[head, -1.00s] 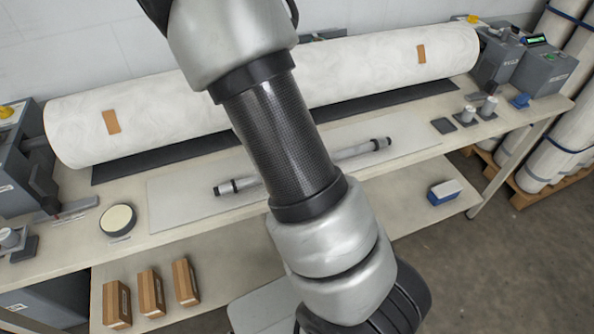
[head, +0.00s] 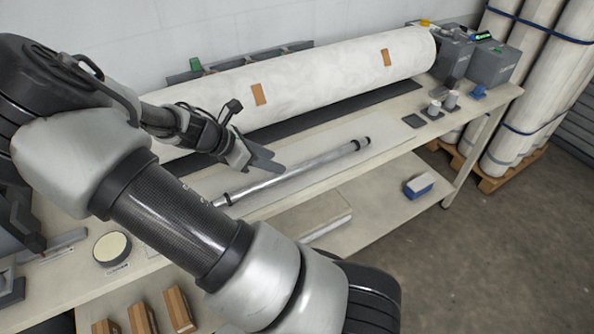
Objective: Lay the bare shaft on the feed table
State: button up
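The bare shaft (head: 295,172), a long silvery bar with dark collars near its ends, lies on the pale feed table (head: 390,137) in front of the big white roll. It slants from lower left to upper right, and both ends show. My gripper (head: 277,161) is just above and behind the shaft in the picture, left of its middle. Its two dark fingers look spread apart with nothing between them. I cannot tell whether a finger touches the shaft.
The white roll (head: 330,80) spans the back, above a dark strip. Small grey parts (head: 437,108) stand at the table's right end. A round tin (head: 112,248) is at left. The lower shelf holds brown boxes (head: 180,310) and a blue-white box (head: 418,186).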

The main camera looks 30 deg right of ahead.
aim_at(295, 168)
jog(key=x, duration=0.9)
jog(key=shift+s+d, duration=0.15)
jog(key=shift+s, duration=0.05)
jog(key=shift+r, duration=0.1)
grip_shut()
